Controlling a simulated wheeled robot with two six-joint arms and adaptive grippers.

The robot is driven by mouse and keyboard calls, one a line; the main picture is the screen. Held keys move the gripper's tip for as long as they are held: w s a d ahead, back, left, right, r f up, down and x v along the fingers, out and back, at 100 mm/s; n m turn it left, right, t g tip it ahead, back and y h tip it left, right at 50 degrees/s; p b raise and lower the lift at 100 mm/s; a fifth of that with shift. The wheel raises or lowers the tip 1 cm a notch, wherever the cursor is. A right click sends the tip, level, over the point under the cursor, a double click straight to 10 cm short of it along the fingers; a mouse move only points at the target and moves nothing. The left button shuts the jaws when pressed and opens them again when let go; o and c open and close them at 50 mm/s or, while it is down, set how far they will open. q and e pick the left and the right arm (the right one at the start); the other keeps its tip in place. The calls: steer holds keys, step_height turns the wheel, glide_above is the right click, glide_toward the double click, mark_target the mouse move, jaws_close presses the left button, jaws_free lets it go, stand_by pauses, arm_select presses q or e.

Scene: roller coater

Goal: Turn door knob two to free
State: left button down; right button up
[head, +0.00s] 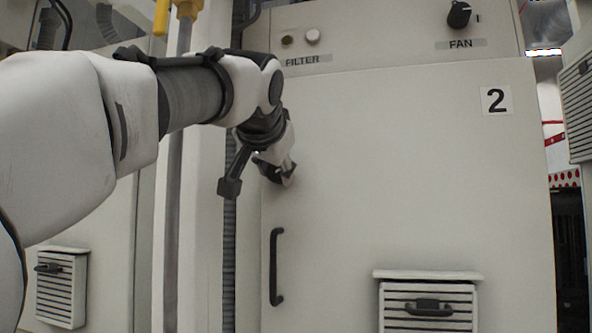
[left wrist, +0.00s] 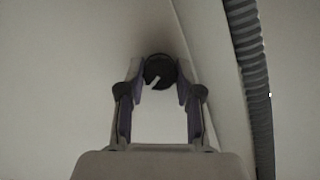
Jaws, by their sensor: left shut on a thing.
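A large pale door (head: 400,170) carries the number 2 label (head: 496,100) at its upper right. My left gripper (head: 280,176) is at the door's upper left, above the black handle. In the left wrist view, my left gripper (left wrist: 160,82) has its two fingers on either side of a round black door knob (left wrist: 159,71) with a pale pointer line slanting toward lower left. The fingers are shut on the knob. In the head view, the gripper and wrist mostly hide the knob. My right gripper is not in view.
A black vertical handle (head: 276,267) is on the door below my gripper. A vent box (head: 428,275) juts out at the lower right. A ribbed grey hose (left wrist: 249,75) runs beside the door edge. Above are the FAN knob (head: 459,14) and FILTER buttons (head: 312,36).

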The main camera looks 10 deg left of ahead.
arm_select(q)
steer(key=m+y+b, duration=0.1)
steer(key=m+y, duration=0.1)
steer(key=m, duration=0.1)
steer(key=shift+d+m+t, duration=0.1)
steer(key=shift+m+t, duration=0.2)
steer(key=shift+t, duration=0.1)
steer(key=shift+r+b, duration=0.1)
steer(key=shift+b, duration=0.2)
steer(key=c, duration=1.1)
jaws_free()
steer(key=shift+c, duration=0.2)
steer(key=o, duration=0.4)
steer(key=shift+w, duration=0.1)
steer(key=shift+w+f, duration=0.15)
steer(key=shift+f, duration=0.05)
